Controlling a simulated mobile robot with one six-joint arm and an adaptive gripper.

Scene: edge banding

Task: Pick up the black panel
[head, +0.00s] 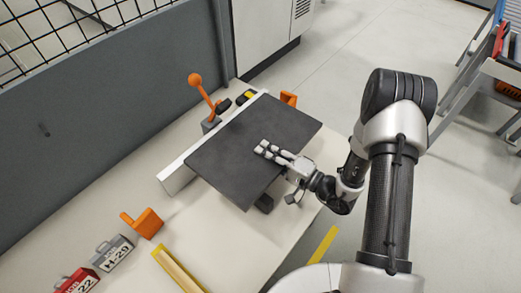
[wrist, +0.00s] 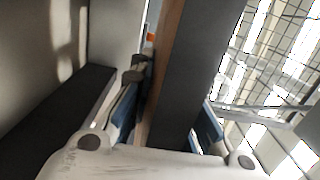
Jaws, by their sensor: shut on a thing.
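The black panel (head: 250,147) lies flat and roughly level over the white worktop in the head view, against the long white fence. My gripper (head: 272,153) reaches its right edge from the right, with finger parts showing on top of the panel. In the wrist view the panel (wrist: 193,75) stands as a dark band with a brown edge between the two fingers of my gripper (wrist: 170,108). The gripper is shut on the panel. The lower finger is hidden under the panel in the head view, and I cannot tell whether the panel is lifted clear of its support.
The white fence (head: 178,178) runs behind the panel. An orange-knobbed lever (head: 202,92) stands behind it. Orange blocks (head: 143,223) sit near the fence ends. Labelled boxes (head: 112,253) and a yellow-edged tray (head: 178,268) are at the front left. A grey wall (head: 110,100) borders the left.

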